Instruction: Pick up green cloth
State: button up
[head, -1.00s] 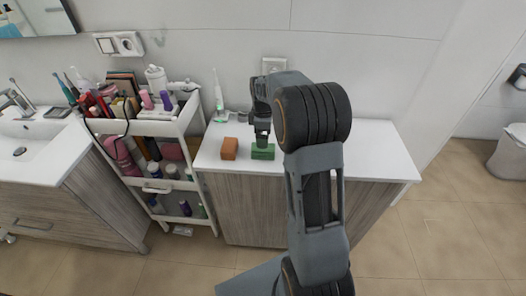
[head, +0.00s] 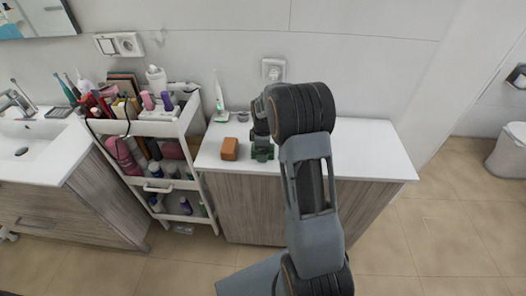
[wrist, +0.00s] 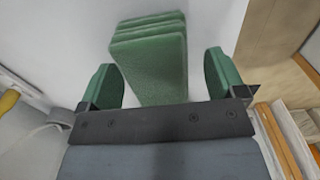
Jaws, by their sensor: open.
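The green cloth (wrist: 150,62) is a folded, block-shaped stack on the white counter, seen in the wrist view between and just beyond my fingers. In the head view it is mostly hidden behind my gripper (head: 262,155), with small green edges showing. My gripper (wrist: 162,82) has green fingertips spread apart, one on each side of the cloth's near part. The fingers are open, with a gap visible on each side, and hold nothing.
An orange-brown block (head: 230,148) sits on the white counter (head: 370,150) just left of my gripper. A green-white toothbrush (head: 219,100) and a small cup (head: 243,116) stand behind. The crowded white cart (head: 150,128) is at left. The counter's right side is clear.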

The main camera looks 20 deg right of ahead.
jog(key=shift+c, duration=0.4)
jog(key=c, duration=1)
jog(key=shift+r, duration=0.2)
jog(key=shift+r, duration=0.3)
notch_tip(320, 180, up, 2)
jog(key=shift+w+r, duration=0.1)
jog(key=s+a+r+b, duration=0.2)
jog(key=s+r+b, duration=0.1)
jog(key=s+r, duration=0.7)
jog(key=s, duration=0.4)
jog(key=shift+a, duration=0.4)
